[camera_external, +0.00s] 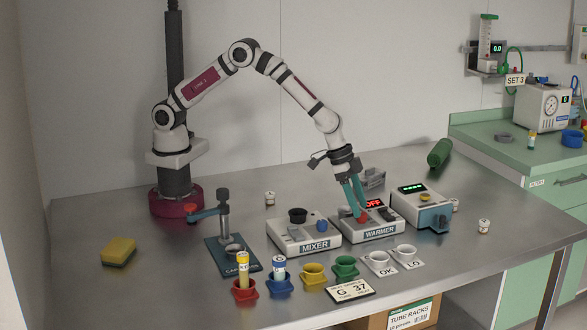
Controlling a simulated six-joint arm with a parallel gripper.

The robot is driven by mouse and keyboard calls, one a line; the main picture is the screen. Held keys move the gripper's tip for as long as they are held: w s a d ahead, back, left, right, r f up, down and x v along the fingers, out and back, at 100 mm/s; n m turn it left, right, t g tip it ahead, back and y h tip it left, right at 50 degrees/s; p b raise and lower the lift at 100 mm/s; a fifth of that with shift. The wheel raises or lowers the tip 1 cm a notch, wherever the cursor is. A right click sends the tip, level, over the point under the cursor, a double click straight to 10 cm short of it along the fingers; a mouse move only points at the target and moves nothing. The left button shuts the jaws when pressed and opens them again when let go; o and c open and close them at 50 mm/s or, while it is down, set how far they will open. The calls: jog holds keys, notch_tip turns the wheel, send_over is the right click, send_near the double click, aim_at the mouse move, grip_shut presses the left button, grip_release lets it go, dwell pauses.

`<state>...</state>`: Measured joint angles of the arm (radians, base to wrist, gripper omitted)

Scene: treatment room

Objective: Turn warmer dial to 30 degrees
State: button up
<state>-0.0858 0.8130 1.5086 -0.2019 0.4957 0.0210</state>
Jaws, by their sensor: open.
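The warmer (372,233) is a pale box on the steel table, right of the middle, with a red lit display (375,203) that reads OFF. Its red dial (362,217) sits on the top at the left. My gripper (355,207) points down over the warmer, with its teal fingers at the dial. The jaws are open. The fingers partly hide the dial, so its pointer and any touch cannot be made out.
The mixer (306,240) stands just left of the warmer, and a device with a green display (420,205) stands close on its right. White OK and LO cups (379,261) and coloured cups (313,274) stand in front. The table's left side is mostly clear around a yellow sponge (119,250).

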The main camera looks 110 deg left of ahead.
jog(key=shift+x, duration=0.95)
grip_shut()
